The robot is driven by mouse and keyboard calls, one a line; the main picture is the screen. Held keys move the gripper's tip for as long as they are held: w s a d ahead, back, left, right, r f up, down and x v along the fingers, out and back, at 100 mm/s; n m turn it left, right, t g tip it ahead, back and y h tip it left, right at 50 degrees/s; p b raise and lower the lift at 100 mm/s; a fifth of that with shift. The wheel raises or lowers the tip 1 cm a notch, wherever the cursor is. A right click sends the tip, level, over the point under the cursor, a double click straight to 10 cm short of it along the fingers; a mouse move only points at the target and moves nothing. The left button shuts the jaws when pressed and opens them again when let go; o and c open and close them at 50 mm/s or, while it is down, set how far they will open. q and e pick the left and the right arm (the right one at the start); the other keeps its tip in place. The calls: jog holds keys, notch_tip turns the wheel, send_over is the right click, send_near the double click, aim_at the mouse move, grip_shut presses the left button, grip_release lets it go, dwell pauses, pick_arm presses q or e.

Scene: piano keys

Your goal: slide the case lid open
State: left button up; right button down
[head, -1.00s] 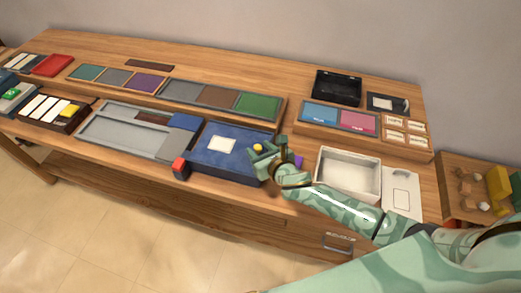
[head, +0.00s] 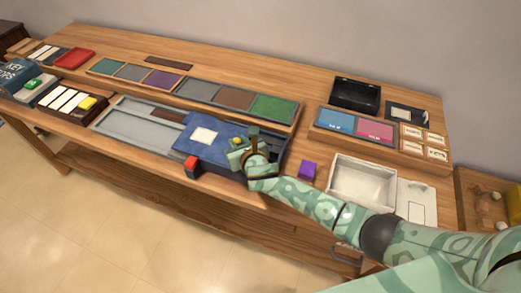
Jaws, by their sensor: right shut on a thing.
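The case lid (head: 222,132) is a flat blue panel with a white label and a yellow knob (head: 239,141) near its right end. It lies on the long case, whose grey left section (head: 135,123) shows bare. My right gripper (head: 241,153) is shut on the yellow knob from the front right. The gripper and wrist hide part of the lid's right end. My left gripper is not in view.
A white open box (head: 361,182) is further right. Trays of coloured panels (head: 228,96) line the back.

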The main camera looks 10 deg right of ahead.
aim_at(217, 143)
jog(key=w+a, duration=0.1)
jog(key=a, duration=0.1)
jog(key=w+a+b, duration=0.1)
jog(key=w+a, duration=0.1)
jog(key=w+a+b, duration=0.1)
jog(key=a, duration=0.1)
jog(key=shift+w+a, duration=0.2)
jog(key=shift+a, duration=0.05)
jog(key=c, duration=1.3)
grip_release()
jog(key=shift+o, duration=0.2)
jog(key=p+v, duration=0.1)
jog(key=v, duration=0.1)
jog(key=p+v, duration=0.2)
jog(key=v, duration=0.1)
jog(key=p+v, duration=0.1)
jog(key=v, duration=0.1)
jog(key=shift+r+p, duration=0.3)
jog(key=shift+r, duration=0.1)
jog(key=p+v, duration=0.3)
jog(key=v, duration=0.6)
jog(key=shift+f, duration=0.25)
